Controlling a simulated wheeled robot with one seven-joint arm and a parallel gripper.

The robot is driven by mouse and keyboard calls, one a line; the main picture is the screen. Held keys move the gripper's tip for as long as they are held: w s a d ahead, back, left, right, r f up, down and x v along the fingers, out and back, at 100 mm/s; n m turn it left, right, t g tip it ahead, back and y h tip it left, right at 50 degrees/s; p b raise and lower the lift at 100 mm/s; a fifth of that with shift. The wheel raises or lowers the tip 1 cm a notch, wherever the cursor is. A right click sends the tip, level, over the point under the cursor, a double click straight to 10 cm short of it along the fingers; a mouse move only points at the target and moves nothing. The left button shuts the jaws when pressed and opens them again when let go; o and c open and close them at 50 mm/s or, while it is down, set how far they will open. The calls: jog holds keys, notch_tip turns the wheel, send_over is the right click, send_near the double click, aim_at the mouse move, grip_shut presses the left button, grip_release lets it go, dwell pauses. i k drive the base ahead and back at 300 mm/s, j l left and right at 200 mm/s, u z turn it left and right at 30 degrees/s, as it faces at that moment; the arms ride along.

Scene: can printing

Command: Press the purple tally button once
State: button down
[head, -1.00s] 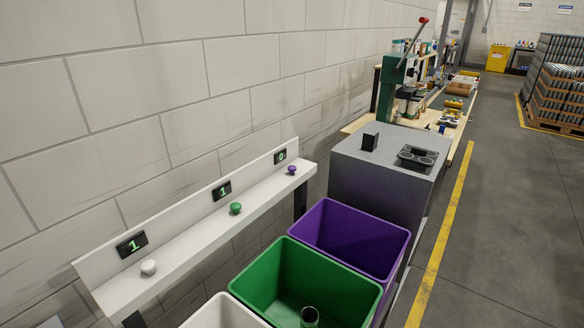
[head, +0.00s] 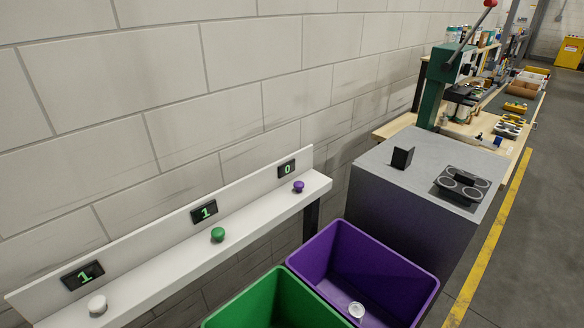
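The purple tally button (head: 298,186) is a small mushroom knob near the right end of the white shelf (head: 256,218) on the wall. The display (head: 287,169) above it reads 0. The green button (head: 218,234) is at mid-shelf, and its display (head: 204,212) reads 1. The white button (head: 97,304) is at the left, and its display (head: 83,275) reads 1. My gripper is not in view.
Below the shelf stand a purple bin (head: 398,270) holding a small pale round item (head: 356,310) and a green bin (head: 270,297). A grey cabinet (head: 400,205) with a dark cup holder (head: 462,184) stands behind. Floor is open right of the yellow line (head: 492,235).

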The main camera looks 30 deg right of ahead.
aim_at(298, 185)
jog(key=i+l+u, duration=0.2)
jog(key=l, duration=0.5)
jog(key=i+l+u, duration=0.2)
jog(key=l, duration=0.55)
jog(key=l+u, duration=0.2)
jog(key=l, duration=0.5)
